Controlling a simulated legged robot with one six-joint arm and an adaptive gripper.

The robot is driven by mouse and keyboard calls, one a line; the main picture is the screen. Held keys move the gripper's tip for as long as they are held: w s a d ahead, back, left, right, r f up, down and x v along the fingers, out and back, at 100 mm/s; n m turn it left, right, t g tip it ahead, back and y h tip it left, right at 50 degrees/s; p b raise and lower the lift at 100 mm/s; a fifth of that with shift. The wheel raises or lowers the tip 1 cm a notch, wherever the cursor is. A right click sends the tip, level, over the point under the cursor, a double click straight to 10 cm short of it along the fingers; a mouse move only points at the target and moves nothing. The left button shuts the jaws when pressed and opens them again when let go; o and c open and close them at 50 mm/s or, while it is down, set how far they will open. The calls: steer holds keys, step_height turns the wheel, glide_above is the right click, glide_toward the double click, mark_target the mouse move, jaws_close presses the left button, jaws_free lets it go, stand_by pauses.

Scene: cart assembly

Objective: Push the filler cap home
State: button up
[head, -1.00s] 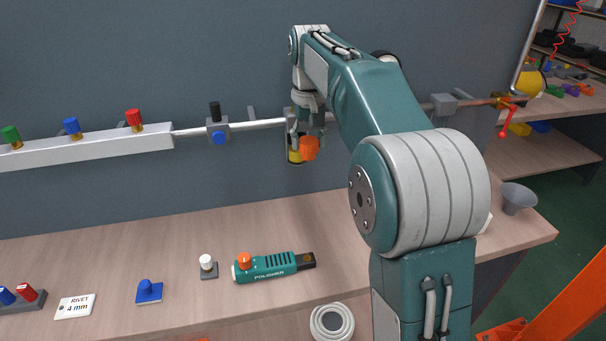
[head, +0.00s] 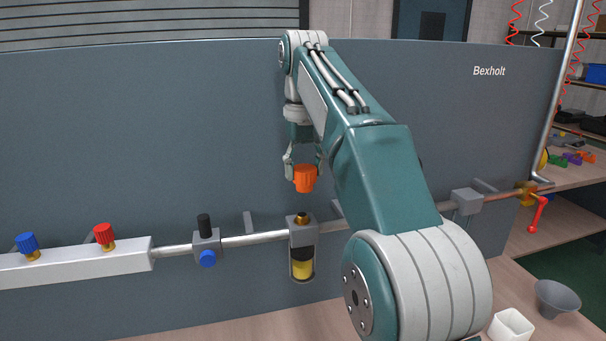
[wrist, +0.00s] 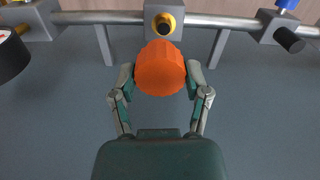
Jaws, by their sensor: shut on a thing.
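The filler cap (head: 304,178) is orange and ribbed. My gripper (head: 303,170) is shut on it and holds it in the air, above the lubricator unit on the pipe. The wrist view also shows the cap (wrist: 160,68) between both fingers of my gripper (wrist: 160,75). The unit (head: 302,240) has a grey block, a brass filler neck (head: 302,218) on top and a yellow bowl below. In the head view a clear gap lies between cap and neck. In the wrist view the neck (wrist: 165,24) shows just beyond the cap, with a dark centre.
A valve with a black knob and a blue knob (head: 207,258) sits left on the pipe. A white manifold (head: 130,253) has red and blue knobs. A grey block (head: 467,201) and a red-handled valve (head: 537,212) are at right. The panel around the cap is clear.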

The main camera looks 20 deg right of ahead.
mark_target(302, 214)
steer(key=shift+a, duration=0.5)
steer(key=shift+d+f, duration=0.35)
steer(key=shift+f, duration=1.15)
steer(key=shift+a+f, duration=0.2)
steer(key=shift+f, duration=0.5)
steer(key=shift+d, duration=0.2)
steer(key=shift+a, duration=0.1)
steer(key=shift+f, duration=0.4)
steer(key=shift+f, duration=0.65)
steer(key=shift+f, duration=0.15)
